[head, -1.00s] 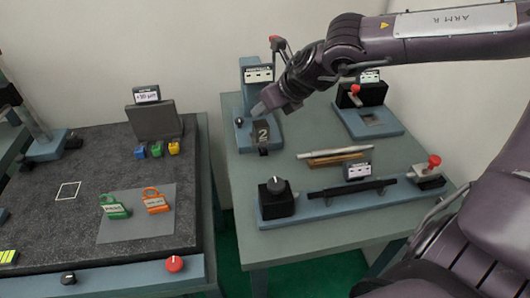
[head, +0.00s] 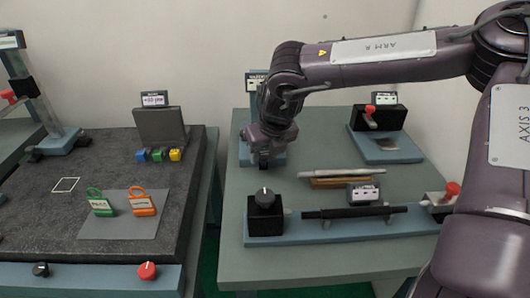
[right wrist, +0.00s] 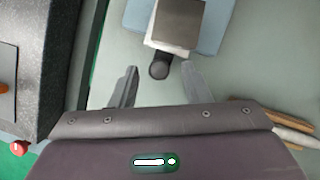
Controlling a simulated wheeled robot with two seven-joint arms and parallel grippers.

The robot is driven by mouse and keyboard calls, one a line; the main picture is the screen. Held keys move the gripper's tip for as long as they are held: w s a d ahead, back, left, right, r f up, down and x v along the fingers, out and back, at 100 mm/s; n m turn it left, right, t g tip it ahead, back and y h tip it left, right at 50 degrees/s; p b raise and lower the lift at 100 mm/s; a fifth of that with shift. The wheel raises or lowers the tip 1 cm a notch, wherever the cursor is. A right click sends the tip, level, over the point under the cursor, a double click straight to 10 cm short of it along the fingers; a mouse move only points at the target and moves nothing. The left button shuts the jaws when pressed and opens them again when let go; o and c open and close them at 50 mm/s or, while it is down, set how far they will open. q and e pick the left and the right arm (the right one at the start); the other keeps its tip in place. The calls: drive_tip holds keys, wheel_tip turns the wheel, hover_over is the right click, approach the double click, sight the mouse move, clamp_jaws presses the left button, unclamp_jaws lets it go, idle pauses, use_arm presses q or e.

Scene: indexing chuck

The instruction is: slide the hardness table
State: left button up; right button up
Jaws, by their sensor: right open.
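The hardness tester (head: 247,92) stands at the back left of the right-hand bench, on a blue base, mostly hidden behind my right arm in the head view. In the right wrist view its table is a grey square block (right wrist: 178,24) on the blue base (right wrist: 215,22), with a dark round knob (right wrist: 159,69) at its near side. My right gripper (head: 263,164) points down at the front of the tester. Its fingers are open, and the knob lies between and slightly beyond the fingertips; contact is not visible. My left gripper is not in view.
A dark granite plate (head: 40,225) with padlock-like tags is left, across a gap.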

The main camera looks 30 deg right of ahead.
drive_tip(key=shift+w+f, duration=0.1)
drive_tip(key=shift+f, duration=0.05)
drive_tip(key=c, duration=0.5)
clamp_jaws()
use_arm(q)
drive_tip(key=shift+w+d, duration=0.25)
